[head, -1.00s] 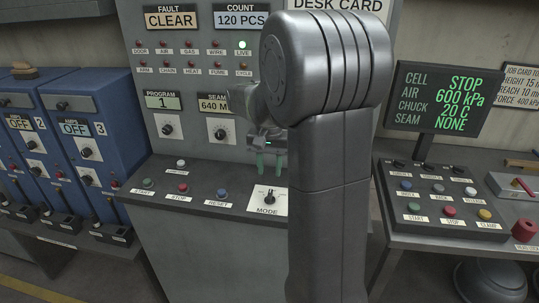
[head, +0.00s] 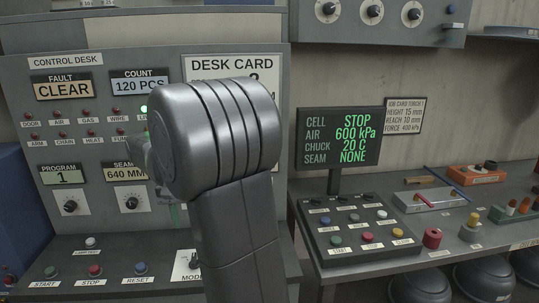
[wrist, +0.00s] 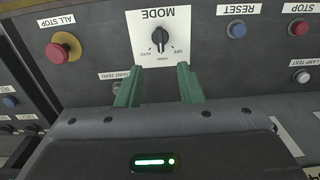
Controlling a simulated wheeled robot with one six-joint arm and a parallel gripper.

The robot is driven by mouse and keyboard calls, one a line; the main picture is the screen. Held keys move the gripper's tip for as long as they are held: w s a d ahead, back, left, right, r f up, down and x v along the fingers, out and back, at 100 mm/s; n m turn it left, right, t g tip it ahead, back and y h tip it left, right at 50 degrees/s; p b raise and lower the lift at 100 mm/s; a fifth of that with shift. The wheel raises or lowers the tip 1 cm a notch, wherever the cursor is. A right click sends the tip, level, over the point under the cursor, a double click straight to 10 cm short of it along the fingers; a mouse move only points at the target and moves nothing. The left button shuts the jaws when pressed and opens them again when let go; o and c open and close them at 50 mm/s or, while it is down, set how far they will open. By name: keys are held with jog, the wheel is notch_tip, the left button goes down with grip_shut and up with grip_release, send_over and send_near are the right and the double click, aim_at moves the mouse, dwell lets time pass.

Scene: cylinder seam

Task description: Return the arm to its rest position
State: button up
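My gripper (wrist: 157,72) shows in the wrist view with its two green fingers spread apart and nothing between them. Beyond the fingertips is the control desk's MODE knob (wrist: 160,37), upside down in this view. I cannot tell the exact gap to the panel. In the head view my thick grey arm (head: 220,150) stands upright in front of the control desk (head: 22,85), slightly tilted. It hides most of my gripper and part of the desk card (head: 232,64).
The desk has several buttons near my gripper, including a red ALL STOP (wrist: 58,53) and blue RESET (wrist: 237,29). At right, a bench carries a button box (head: 357,228), a status screen (head: 340,137) reading STOP, and small tools. A blue cabinet (head: 22,215) stands at left.

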notch_tip(320, 180, down, 13)
jog(key=shift+f, duration=0.2)
dwell(0.3)
jog(key=shift+r, duration=0.1)
notch_tip(320, 180, up, 14)
notch_tip(320, 180, down, 14)
jog(key=shift+r, duration=0.1)
jog(key=shift+f, duration=0.2)
jog(key=m, duration=0.5)
jog(key=shift+a+p, duration=0.15)
jog(key=shift+p, duration=0.15)
jog(key=m, duration=0.3)
jog(key=shift+m, duration=0.4)
notch_tip(320, 180, up, 11)
jog(key=shift+f, duration=0.2)
